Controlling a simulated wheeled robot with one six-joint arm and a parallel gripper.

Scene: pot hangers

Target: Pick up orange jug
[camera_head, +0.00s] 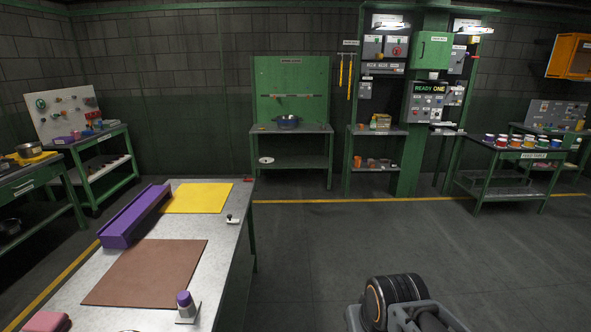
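I cannot single out an orange jug for sure at this distance. Small orange items (372,163) sit on the lower shelf of the green rack at the back, too small to tell their shape. Several coloured cups or jugs (516,142) stand in a cluster on the table at the right, and which of them is orange is not clear. My gripper is not recognisable in this view. Only a dark, ribbed round part and grey links of my own body show at the bottom right.
A long table (222,225) at the left front holds a purple trough (135,217), a yellow mat (197,198), a brown mat (145,272) and a purple-topped item (185,301). A green bench (262,128) stands at the back. Grey floor (350,245) is open between the tables.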

